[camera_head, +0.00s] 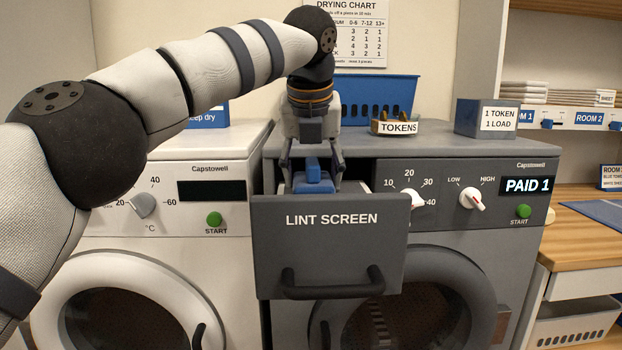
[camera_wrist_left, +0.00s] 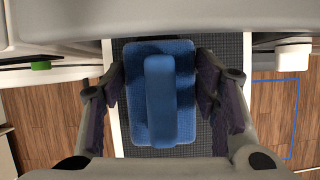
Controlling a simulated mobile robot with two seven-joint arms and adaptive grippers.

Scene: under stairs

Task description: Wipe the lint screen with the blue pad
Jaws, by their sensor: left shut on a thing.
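The lint screen drawer (camera_head: 330,245) is pulled out of the grey dryer, its labelled front and dark handle facing me. In the left wrist view, the dark mesh of the lint screen (camera_wrist_left: 232,46) shows inside a pale frame. The blue pad (camera_wrist_left: 160,138), a flat block with a raised ridge, is over the mesh; it also shows in the head view (camera_head: 314,183) behind the drawer front. My left gripper (camera_head: 312,165) points down and is shut on the blue pad, a finger on each side. Whether the pad touches the mesh cannot be told. My right gripper is not in view.
The grey dryer (camera_head: 470,240) reads PAID 1. A white machine (camera_head: 165,245) stands at its left. On the dryer top are a blue basket (camera_head: 375,90), a TOKENS dish (camera_head: 397,127) and a grey token box (camera_head: 486,118). A wooden counter (camera_head: 580,235) is at the right.

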